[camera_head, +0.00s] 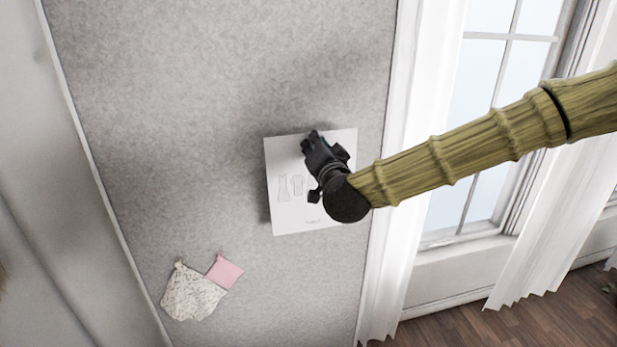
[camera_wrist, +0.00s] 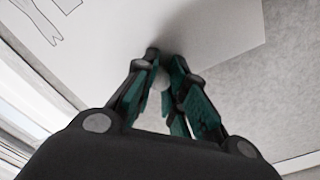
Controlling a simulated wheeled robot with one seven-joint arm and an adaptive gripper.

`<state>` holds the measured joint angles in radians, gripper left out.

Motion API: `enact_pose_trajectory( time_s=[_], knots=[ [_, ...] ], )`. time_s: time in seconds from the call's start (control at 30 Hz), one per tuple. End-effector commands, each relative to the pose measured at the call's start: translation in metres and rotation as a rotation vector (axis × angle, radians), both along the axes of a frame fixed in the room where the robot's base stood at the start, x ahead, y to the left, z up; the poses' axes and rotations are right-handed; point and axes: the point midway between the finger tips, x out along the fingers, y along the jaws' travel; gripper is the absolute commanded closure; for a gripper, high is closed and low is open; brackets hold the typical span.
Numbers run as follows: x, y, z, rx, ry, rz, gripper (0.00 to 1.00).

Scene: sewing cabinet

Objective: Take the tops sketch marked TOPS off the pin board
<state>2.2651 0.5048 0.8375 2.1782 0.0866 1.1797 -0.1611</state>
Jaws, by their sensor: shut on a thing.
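The sketch (camera_head: 291,212) is a white sheet with small garment outlines and a line of tiny print near its lower edge, too small to read. It is at the grey pin board (camera_head: 215,85), with a shadow along its left side. My gripper (camera_head: 312,138) covers its upper middle and right part. In the wrist view the sheet (camera_wrist: 110,30) fills the upper left and middle, with an outline at the far left. My gripper's fingertips (camera_wrist: 163,72) are close together there, shut on the sketch. A small pale round thing shows between the fingers. The exact grip point is hidden.
A patterned cloth piece (camera_head: 192,294) and a pink square (camera_head: 225,271) hang low on the board. A white curtain (camera_head: 415,130) and a window (camera_head: 490,110) are to the right, behind my arm. The board's upper left is clear.

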Motion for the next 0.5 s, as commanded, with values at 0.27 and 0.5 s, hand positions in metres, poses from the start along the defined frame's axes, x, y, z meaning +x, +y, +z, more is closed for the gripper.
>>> enact_pose_trajectory(
  time_s=[0.27,0.5],
  knots=[
    [-0.021,-0.005,-0.001,0.0,0.0,0.001,1.0],
    [-0.038,-0.009,-0.001,0.0,0.001,0.001,1.0]
  ],
)
